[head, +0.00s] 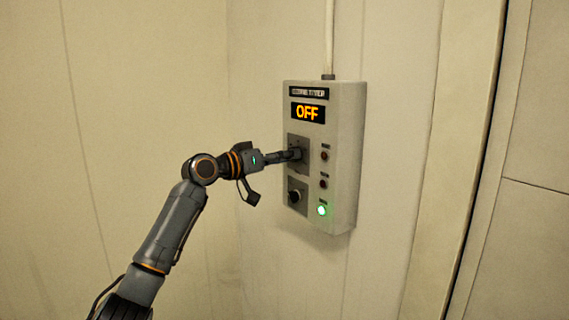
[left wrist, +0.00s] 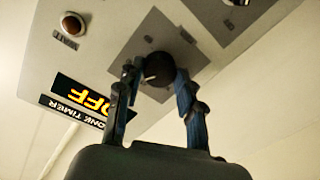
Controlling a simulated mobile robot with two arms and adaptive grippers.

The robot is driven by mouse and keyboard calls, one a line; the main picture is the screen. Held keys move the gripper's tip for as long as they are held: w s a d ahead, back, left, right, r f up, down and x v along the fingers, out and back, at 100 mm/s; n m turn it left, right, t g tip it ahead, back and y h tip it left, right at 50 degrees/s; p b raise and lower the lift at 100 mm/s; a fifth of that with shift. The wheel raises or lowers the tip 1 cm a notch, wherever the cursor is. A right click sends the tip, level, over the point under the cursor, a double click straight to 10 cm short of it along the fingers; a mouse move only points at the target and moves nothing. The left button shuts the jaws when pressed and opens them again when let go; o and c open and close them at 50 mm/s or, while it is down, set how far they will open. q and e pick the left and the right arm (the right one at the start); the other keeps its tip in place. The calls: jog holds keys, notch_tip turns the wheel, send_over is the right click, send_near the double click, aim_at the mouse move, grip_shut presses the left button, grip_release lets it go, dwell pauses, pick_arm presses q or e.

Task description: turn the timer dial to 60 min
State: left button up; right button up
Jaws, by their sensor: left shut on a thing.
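The timer box (head: 343,165) hangs on the wall in the head view. Its display (head: 307,113) reads OFF in orange. My left gripper (head: 292,154) reaches in from the left to the upper grey plate, and its fingers mostly hide the dial there. In the left wrist view the black timer dial (left wrist: 158,68) with a light mark sits between the two fingers of my left gripper (left wrist: 153,82), which is shut on it. The display (left wrist: 83,95) shows upside down there and also reads OFF. My right gripper is not in view.
A smaller black knob (head: 294,196) sits below the dial. Two dark reddish lamps and a lit green one (head: 322,211) line the box's right side. A conduit (head: 329,40) runs up from the box. A door frame (head: 470,160) stands to the right.

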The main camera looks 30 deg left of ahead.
pick_arm(q)
jog(key=m, duration=0.1)
jog(key=m+b, duration=0.1)
jog(key=m, duration=0.1)
jog(key=m+b, duration=0.1)
jog(key=m, duration=0.1)
jog(key=shift+f, duration=0.3)
jog(key=shift+m, duration=0.3)
jog(key=o, duration=1.2)
jog(key=shift+c, duration=0.2)
jog(key=shift+r, duration=0.15)
jog(key=v, duration=1.2)
jog(key=shift+f, duration=0.2)
